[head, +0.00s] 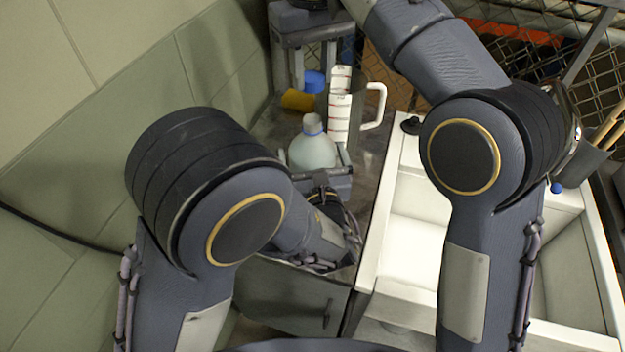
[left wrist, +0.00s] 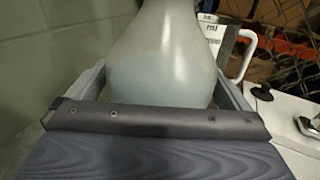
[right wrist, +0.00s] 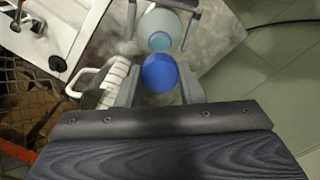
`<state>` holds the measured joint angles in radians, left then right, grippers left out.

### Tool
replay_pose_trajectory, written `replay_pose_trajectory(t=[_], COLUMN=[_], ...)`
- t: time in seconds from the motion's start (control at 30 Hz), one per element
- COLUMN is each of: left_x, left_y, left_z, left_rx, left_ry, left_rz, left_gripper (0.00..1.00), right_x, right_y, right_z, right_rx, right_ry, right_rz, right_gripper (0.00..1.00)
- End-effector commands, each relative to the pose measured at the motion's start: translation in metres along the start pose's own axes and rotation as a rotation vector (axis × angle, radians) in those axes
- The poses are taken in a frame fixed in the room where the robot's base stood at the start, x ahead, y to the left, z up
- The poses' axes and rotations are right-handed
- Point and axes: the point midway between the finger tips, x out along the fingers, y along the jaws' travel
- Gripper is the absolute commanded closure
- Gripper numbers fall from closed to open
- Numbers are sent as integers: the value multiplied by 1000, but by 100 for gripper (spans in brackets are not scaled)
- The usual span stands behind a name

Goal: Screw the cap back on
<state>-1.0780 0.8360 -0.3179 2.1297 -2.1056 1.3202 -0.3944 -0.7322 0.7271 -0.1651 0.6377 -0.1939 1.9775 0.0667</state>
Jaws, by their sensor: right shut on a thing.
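The bottle (head: 313,150) is pale and translucent, upright on the counter, with a light blue neck. My left gripper also shows at the bottle in the head view (head: 318,172). The blue cap (head: 314,82) is between the fingers of my right gripper (head: 308,72), which is shut on it. In the right wrist view the cap (right wrist: 159,72) is apart from the bottle neck (right wrist: 159,41), nearly in line with it. The cap's underside is hidden.
A measuring jug (head: 372,108) with a white handle stands close to the right of the bottle. A yellow cylinder (head: 298,99) lies behind the bottle. A white sink (head: 410,240) is to the right, and a tiled wall (head: 215,60) is to the left.

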Motion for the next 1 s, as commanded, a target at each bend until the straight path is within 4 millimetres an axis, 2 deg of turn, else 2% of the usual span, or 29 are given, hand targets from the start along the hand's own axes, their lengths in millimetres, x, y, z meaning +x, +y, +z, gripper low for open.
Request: replay_pose_trajectory(t=[0.03, 0.4, 0.43, 0.57, 0.8, 1.0], left_x=[0, 0, 0, 0, 0, 0], left_y=[0, 0, 0, 0, 0, 0], left_z=[0, 0, 0, 0, 0, 0], left_rx=[0, 0, 0, 0, 0, 0], left_ry=[0, 0, 0, 0, 0, 0], left_rz=[0, 0, 0, 0, 0, 0], left_gripper=[7, 55, 57, 57, 57, 57], right_x=[0, 0, 0, 8, 42, 50], right_y=[0, 0, 0, 0, 0, 0], right_z=[0, 0, 0, 1, 2, 2], right_rx=[0, 0, 0, 0, 0, 1], right_ry=[0, 0, 0, -3, -2, 1], right_rz=[0, 0, 0, 0, 0, 0], right_gripper=[87, 87, 87, 87, 87, 87])
